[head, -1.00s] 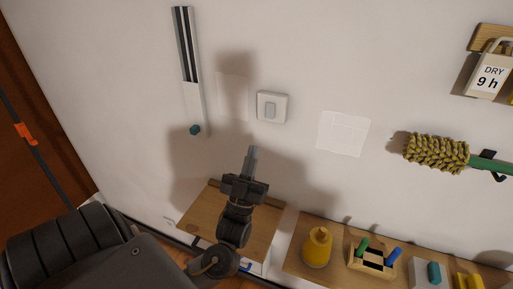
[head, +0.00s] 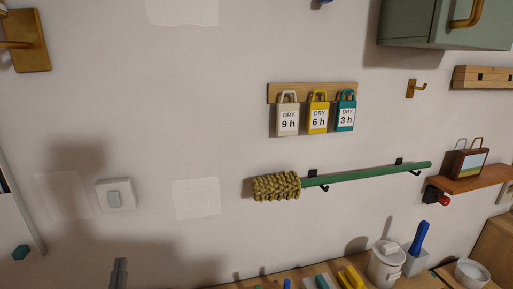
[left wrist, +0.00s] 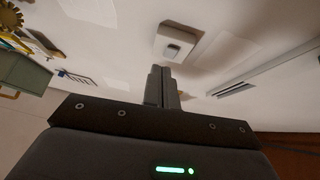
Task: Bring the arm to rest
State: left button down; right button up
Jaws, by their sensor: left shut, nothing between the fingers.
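My left gripper (head: 119,272) shows only by its fingertips at the bottom edge of the head view, left of the middle. In the left wrist view my left gripper (left wrist: 162,88) has its fingers together with nothing between them. It points toward the white wall switch (left wrist: 176,46), apart from it as far as I can tell. The same wall switch (head: 115,195) is above the fingertips in the head view. The rest of the left arm is out of the head view. My right gripper is not in view.
A green-handled roller (head: 365,174) hangs on the wall, below three DRY tags (head: 317,112). A green cabinet (head: 440,25) is at top right. A white lidded pot (head: 385,262) and other items stand on a shelf at the bottom. The wall around the switch is mostly bare.

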pick_arm(q)
jog(key=s+d+f+m+g+h, duration=0.1)
jog(key=s+d+f+g+h, duration=0.15)
jog(key=f+g, duration=0.45)
jog(key=s+d+f+m+g+h, duration=0.2)
jog(key=d+f+g+h, duration=0.15)
jog(key=f, duration=0.65)
jog(key=s+d+f+m+g, duration=0.1)
jog(key=s+d+f+g, duration=0.1)
jog(key=s+f+g, duration=0.45)
jog(key=s+d+f+m+g, duration=0.1)
jog(key=s+f+g, duration=0.25)
jog(key=s, duration=0.65)
notch_tip(320, 180, down, 27)
jog(key=s+g, duration=0.1)
jog(key=s+a+f+g, duration=0.1)
jog(key=s+a+f, duration=0.1)
jog(key=s+f, duration=1.2)
jog(key=shift+s+a+f+b, duration=0.3)
jog(key=shift+s+a+f, duration=0.1)
jog(key=shift+s, duration=0.85)
